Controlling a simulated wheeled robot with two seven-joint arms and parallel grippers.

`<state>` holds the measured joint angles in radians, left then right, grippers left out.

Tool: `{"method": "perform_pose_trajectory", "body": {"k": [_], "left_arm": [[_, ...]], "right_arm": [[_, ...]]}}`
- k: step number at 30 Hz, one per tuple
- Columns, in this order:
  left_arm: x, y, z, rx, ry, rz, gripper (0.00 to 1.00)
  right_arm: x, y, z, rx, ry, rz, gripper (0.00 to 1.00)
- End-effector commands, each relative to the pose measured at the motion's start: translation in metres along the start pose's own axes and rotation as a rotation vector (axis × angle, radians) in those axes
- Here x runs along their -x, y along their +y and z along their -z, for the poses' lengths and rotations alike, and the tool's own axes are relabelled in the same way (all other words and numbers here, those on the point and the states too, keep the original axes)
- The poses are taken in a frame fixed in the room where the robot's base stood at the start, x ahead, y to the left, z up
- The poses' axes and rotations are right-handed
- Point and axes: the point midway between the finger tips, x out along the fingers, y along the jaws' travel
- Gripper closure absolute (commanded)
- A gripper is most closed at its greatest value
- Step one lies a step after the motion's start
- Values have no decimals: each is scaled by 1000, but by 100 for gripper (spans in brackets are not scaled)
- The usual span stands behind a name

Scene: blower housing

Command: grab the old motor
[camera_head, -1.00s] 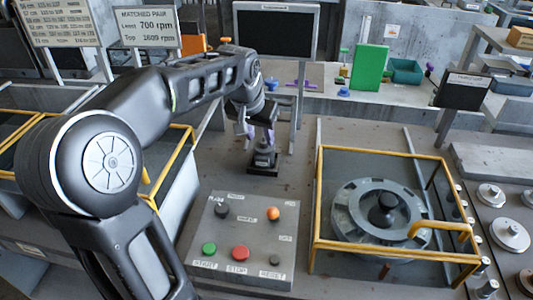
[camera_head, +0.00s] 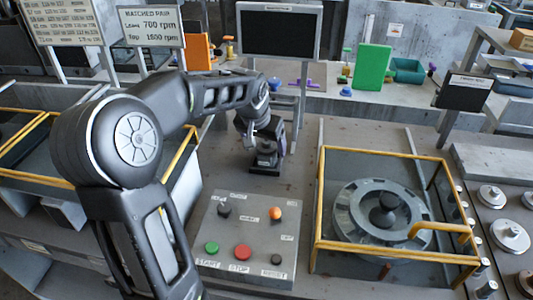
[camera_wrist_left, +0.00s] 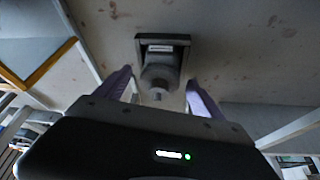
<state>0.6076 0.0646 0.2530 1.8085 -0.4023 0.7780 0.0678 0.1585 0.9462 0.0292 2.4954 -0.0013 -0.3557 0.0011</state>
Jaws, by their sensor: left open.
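A grey motor (camera_head: 266,155), which looks like the old motor, stands upright on a dark square base on the grey bench, behind the button panel. My left gripper (camera_head: 257,130) is right at it, coming in from behind and left, and partly hides it. In the left wrist view, the motor (camera_wrist_left: 160,70) lies between the two purple fingers of my left gripper (camera_wrist_left: 159,77). The fingers are apart, with a gap on each side of the motor. My right gripper is not in view.
A button panel (camera_head: 244,238) stands in front of the motor. To the right, a yellow-framed guard (camera_head: 318,215) surrounds a round grey housing (camera_head: 348,208). A monitor (camera_head: 279,32) on posts rises behind the motor. Grey discs (camera_head: 508,236) line the right edge.

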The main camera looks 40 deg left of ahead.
Motion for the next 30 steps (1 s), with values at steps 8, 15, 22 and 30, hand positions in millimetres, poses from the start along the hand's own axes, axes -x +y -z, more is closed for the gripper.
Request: {"method": "perform_pose_trajectory", "body": {"k": [8, 15, 22, 30], "left_arm": [[-20, 0, 0, 0, 0, 1, 21], [-20, 0, 0, 0, 0, 1, 21], [-20, 0, 0, 0, 0, 0, 21], [-20, 0, 0, 0, 0, 0, 40]], "right_arm": [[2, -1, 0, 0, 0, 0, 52], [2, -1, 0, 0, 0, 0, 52], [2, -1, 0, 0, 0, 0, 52], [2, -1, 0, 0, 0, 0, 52]]}}
